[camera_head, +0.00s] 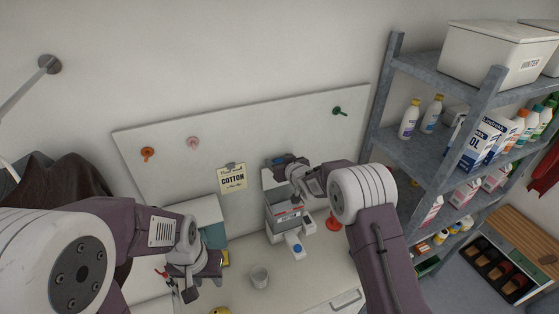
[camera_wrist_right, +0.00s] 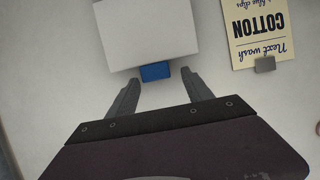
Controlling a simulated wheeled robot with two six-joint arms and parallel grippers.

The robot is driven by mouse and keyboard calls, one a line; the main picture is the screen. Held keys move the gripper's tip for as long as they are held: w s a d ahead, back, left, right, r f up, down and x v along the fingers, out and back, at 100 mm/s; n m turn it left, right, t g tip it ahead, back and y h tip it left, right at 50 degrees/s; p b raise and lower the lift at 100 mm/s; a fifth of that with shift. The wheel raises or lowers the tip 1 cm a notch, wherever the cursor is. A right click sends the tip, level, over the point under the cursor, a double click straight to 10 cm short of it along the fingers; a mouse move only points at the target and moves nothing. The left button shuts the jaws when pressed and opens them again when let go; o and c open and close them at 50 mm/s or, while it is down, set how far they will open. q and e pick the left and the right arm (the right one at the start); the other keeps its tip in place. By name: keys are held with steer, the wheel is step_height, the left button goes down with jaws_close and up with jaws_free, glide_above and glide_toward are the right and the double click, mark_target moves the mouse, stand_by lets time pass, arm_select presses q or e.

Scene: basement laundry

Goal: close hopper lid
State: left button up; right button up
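The hopper (camera_head: 284,222) is a grey and white dispenser with a clear front, on the white counter against the wall. Its white lid (camera_head: 267,180) appears raised, partly hidden behind my right gripper. In the right wrist view the lid (camera_wrist_right: 146,32) is a pale panel with a blue tab (camera_wrist_right: 155,72) on its edge. My right gripper (camera_head: 284,164) is at the top of the lid; in the wrist view its fingers (camera_wrist_right: 156,84) are spread, with the tab just beyond and between the tips. My left gripper (camera_head: 188,290) hangs over the counter's left part; its finger gap is unclear.
A red object (camera_head: 333,222) is right of the hopper. A board with pegs and a COTTON note (camera_head: 232,178) is behind. A grey shelf rack (camera_head: 420,68) with bottles and boxes stands right.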

steer(key=shift+w+f, duration=0.15)
steer(key=shift+w, duration=0.15)
steer(key=c, duration=0.5)
steer(key=shift+d, duration=0.25)
jaws_close()
arm_select(q)
steer(key=shift+w+d, duration=0.1)
steer(key=shift+w, duration=0.15)
arm_select(e)
steer(key=shift+a, duration=0.1)
arm_select(q)
steer(key=shift+d+f+b, duration=0.15)
steer(key=shift+f+b, duration=0.2)
steer(key=shift+f, duration=0.05)
arm_select(e)
steer(key=shift+s+f, duration=0.1)
